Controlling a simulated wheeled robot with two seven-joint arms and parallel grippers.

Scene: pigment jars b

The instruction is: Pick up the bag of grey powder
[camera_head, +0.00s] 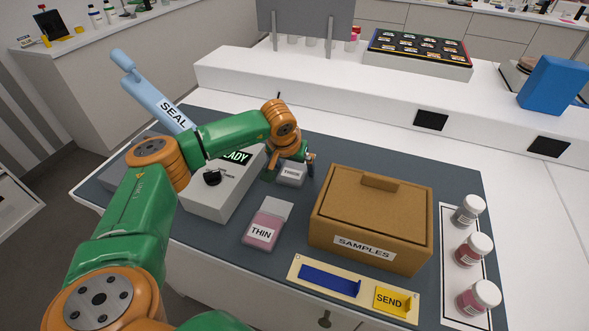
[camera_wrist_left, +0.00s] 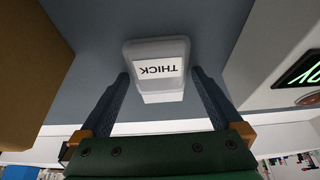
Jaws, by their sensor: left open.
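The bag of grey powder (camera_head: 291,174) lies on the dark mat between the sealing machine and the wooden box. In the left wrist view the bag (camera_wrist_left: 158,50) shows a white label reading THICK. My left gripper (camera_head: 290,168) is at the bag, and its arm hides part of that area. In the left wrist view the open fingers (camera_wrist_left: 160,76) straddle the near end of the bag, one on each side, with small gaps visible. My right gripper is in neither view.
A pink bag labelled THIN (camera_head: 262,232) lies nearer the front. The SAMPLES box (camera_head: 335,204) stands close on the right. The white sealing machine (camera_head: 208,200) with a blue SEAL lever (camera_head: 150,90) stands left. Several jars (camera_head: 472,248) line the right edge; a SEND tray (camera_head: 345,303) lies in front.

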